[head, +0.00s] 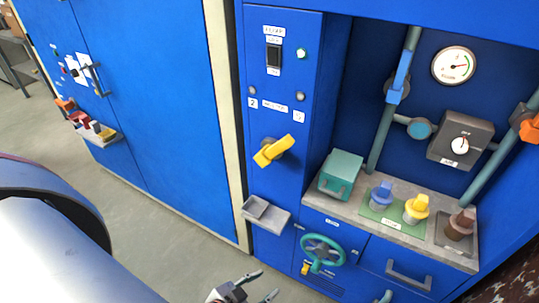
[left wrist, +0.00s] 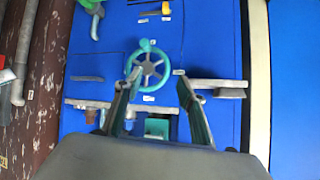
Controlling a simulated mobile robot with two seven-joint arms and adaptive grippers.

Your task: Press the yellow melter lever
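The yellow lever (head: 274,151) sits on the front of the narrow blue panel in the head view, below small labels too small to read surely. It slants, with its right end higher. My left gripper (head: 269,283) is at the bottom edge of the head view, well below the lever and apart from it. Its fingers are spread and empty. They also show open in the left wrist view (left wrist: 155,78), with the teal wheel seen beyond and between them. I cannot make out the lever in the left wrist view. My right gripper is in neither view.
A small grey tray (head: 266,214) juts out below the lever. A teal handwheel (head: 322,251) is lower right. The grey counter (head: 343,204) bears a teal box (head: 341,174) and blue, yellow and brown items. A shelf (head: 103,138) juts from the left cabinet. Floor (head: 165,215) lies clear in front.

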